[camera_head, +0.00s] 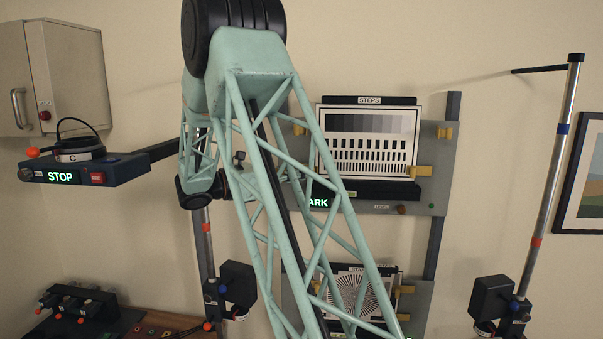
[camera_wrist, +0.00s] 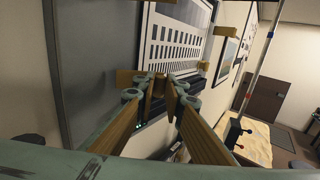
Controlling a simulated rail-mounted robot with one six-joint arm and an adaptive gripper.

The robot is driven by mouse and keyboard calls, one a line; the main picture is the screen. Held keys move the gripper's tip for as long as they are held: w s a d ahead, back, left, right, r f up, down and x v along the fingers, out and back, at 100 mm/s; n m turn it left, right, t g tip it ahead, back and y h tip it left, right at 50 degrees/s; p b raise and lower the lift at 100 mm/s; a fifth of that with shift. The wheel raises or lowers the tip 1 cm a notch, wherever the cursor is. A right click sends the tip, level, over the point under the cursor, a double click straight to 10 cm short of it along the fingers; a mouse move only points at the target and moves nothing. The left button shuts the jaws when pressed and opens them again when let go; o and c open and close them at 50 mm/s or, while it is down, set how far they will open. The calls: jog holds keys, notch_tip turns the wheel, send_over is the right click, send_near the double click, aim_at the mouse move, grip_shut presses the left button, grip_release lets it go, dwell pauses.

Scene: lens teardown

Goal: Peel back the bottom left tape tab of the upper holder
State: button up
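The upper holder (camera_head: 395,207) is a grey panel bearing a STEPS chart (camera_head: 368,150); the chart also shows in the wrist view (camera_wrist: 178,40). In the wrist view, a yellow tab (camera_wrist: 126,78) stands at the chart's lower left, just left of my fingertips. It appears to be the bottom left tape tab; my arm hides that corner in the head view. My gripper (camera_wrist: 166,88) has its tan fingers converging in front of the chart's lower edge, with tips close together. I cannot tell whether they touch or hold the tab.
Other yellow tabs show at the holder's top right (camera_head: 445,133) and bottom right (camera_head: 420,171). A lower holder (camera_head: 412,318) with a round-patterned chart hangs below. A STOP box (camera_head: 130,168) is at left, and a pole (camera_head: 553,165) stands at right.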

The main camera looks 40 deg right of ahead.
jog(key=o, duration=0.4)
jog(key=shift+a, duration=0.1)
jog(key=shift+v, duration=3.65)
